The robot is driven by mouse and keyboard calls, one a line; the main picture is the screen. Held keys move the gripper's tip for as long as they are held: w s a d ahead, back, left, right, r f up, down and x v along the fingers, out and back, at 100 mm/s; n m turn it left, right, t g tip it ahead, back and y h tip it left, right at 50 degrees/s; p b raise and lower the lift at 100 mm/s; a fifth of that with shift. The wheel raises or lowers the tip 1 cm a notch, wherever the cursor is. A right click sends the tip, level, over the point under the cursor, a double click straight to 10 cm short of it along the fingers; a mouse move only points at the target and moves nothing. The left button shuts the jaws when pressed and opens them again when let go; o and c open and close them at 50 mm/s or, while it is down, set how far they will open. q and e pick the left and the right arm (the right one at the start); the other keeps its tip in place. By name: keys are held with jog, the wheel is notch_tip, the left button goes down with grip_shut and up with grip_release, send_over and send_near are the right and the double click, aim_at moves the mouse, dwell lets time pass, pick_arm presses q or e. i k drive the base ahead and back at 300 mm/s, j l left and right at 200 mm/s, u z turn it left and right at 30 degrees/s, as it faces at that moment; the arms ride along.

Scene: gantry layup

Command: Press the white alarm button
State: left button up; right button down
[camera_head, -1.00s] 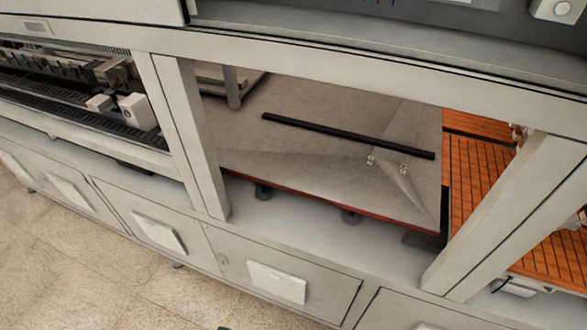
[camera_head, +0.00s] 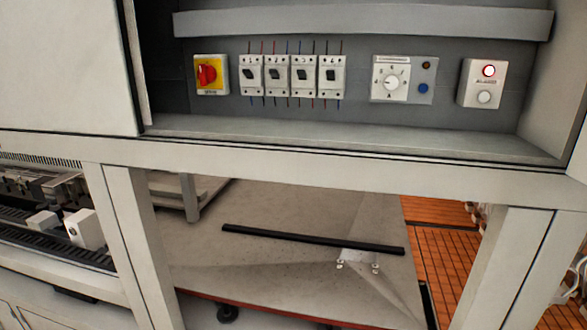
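The white alarm button (camera_head: 484,97) is a small round white button on the lower part of a light grey alarm box (camera_head: 469,82). A round red lamp (camera_head: 489,71), bright at its centre, sits above it on the same box. The box is mounted at the right end of the grey back panel inside the open cabinet. Neither of my grippers shows in the head view.
Left of the alarm box are a rotary dial plate (camera_head: 389,84), several breakers (camera_head: 291,75) and a red knob on a yellow plate (camera_head: 207,73). A cabinet ledge (camera_head: 330,137) runs below. A grey table (camera_head: 290,210) stands beneath.

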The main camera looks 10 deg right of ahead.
aim_at(483, 97)
jog(key=z, duration=1.25)
